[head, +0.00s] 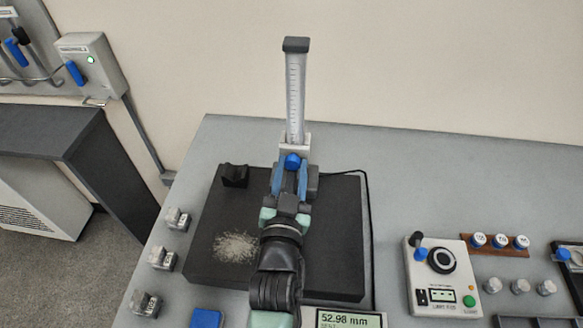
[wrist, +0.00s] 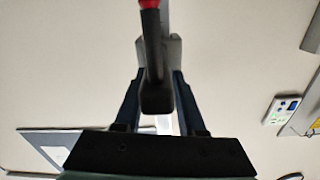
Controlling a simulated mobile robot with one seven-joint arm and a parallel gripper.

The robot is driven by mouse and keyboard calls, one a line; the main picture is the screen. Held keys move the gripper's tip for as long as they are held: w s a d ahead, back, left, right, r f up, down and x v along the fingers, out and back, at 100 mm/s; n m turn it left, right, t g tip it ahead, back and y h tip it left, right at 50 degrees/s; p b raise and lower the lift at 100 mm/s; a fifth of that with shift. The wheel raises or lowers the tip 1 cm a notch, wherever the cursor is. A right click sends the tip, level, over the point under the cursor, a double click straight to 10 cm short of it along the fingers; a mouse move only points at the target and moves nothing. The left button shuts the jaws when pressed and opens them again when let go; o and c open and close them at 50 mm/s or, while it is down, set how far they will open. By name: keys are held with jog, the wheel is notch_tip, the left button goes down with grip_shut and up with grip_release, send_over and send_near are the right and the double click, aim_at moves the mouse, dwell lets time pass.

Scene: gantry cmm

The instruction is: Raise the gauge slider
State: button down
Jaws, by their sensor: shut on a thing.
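The height gauge has an upright ruled column (head: 295,95) with a dark cap, standing at the back of a dark plate. Its gauge slider (head: 304,141) sits low on the column, with a blue knob (head: 292,162) at its front. My gripper (head: 290,170) is at the slider, its two blue-grey fingers either side of the knob and shut on it. In the wrist view my gripper (wrist: 160,80) shows a dark bar with a red tip (wrist: 150,50) between and above the fingers. The exact contact is hidden. A readout (head: 345,319) shows 52.98 mm.
The dark plate (head: 335,260) carries a black block (head: 235,175) and a pale scratched patch (head: 236,247). Small metal blocks (head: 163,258) line the left. A control box (head: 441,275) stands right. A cable runs along the plate's right side. Above the gauge is clear.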

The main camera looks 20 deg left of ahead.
aim_at(291, 181)
notch_tip(291, 181, up, 12)
jog(key=p, duration=0.7)
jog(key=shift+f+p, duration=0.25)
jog(key=shift+p, duration=0.1)
jog(key=c, duration=0.5)
grip_release()
jog(key=shift+f, duration=0.15)
jog(key=b+v, duration=0.3)
jog(key=v, duration=1)
